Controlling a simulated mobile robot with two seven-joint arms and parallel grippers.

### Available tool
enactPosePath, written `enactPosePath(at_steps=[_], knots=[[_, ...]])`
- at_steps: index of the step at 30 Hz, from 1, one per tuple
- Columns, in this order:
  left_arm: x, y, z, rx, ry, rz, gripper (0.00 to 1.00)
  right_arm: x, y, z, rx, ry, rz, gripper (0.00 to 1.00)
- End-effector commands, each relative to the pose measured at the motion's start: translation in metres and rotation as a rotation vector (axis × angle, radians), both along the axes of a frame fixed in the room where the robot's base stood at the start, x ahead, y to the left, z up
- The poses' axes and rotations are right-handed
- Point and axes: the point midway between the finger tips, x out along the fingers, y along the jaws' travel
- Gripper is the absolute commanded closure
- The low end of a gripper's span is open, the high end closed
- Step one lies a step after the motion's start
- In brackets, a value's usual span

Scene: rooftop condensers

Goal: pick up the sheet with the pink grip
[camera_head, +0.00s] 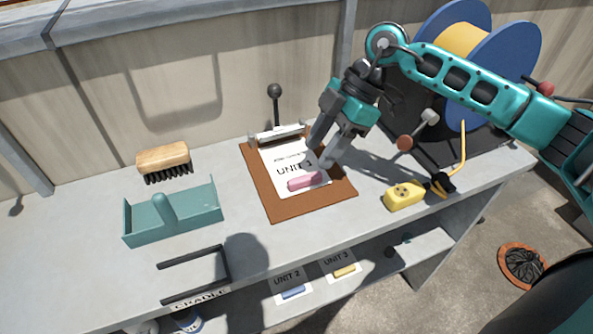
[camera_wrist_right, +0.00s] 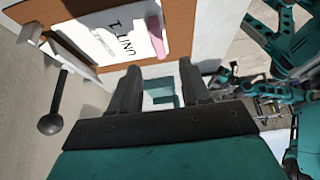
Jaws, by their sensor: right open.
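The white sheet (camera_head: 272,152), printed "UNIT 1", lies on a brown board (camera_head: 265,195) on the bench. Its pink grip (camera_head: 305,181) is along the edge nearest the bench front. A pale clamp bar (camera_head: 278,134) crosses the board's far end by the sheet's top edge. My right gripper (camera_head: 320,156) is open and empty, pointing down over the right side of the sheet, beyond the pink grip. In the right wrist view, the pink grip (camera_wrist_right: 155,36) shows past the open fingers (camera_wrist_right: 159,70), not between them. My left gripper is not identifiable in either view.
A black-knobbed lever (camera_head: 274,92) rises behind the clamp. A brush (camera_head: 164,160), teal tray (camera_head: 175,212) and black cradle (camera_head: 195,275) are left; a yellow pendant (camera_head: 404,196) and blue cable reel (camera_head: 520,45) right. Sheets "UNIT 2" (camera_head: 289,279) and "UNIT 3" (camera_head: 337,261) lie on the lower shelf.

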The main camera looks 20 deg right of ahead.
Motion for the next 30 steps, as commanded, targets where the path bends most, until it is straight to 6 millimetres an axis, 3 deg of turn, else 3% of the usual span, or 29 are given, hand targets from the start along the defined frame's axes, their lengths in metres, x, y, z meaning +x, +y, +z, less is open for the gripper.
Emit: enactPosePath(at_steps=[8,17,24,30], knots=[[0.0,-0.001,-0.002,-0.003,0.005,0.0,1.0,0.0,0.008,-0.018,0.001,0.001,0.0,0.53],[0.0,-0.002,-0.007,-0.006,0.01,-0.001,1.0,0.001,0.023,-0.057,0.002,0.001,0.002,0.53],[0.001,-0.003,-0.005,-0.007,0.005,-0.002,1.0,0.002,0.025,-0.06,0.001,-0.001,0.0,0.53],[0.001,-0.003,-0.004,-0.007,0.004,-0.002,1.0,0.002,0.025,-0.06,0.001,-0.001,0.0,0.7]])
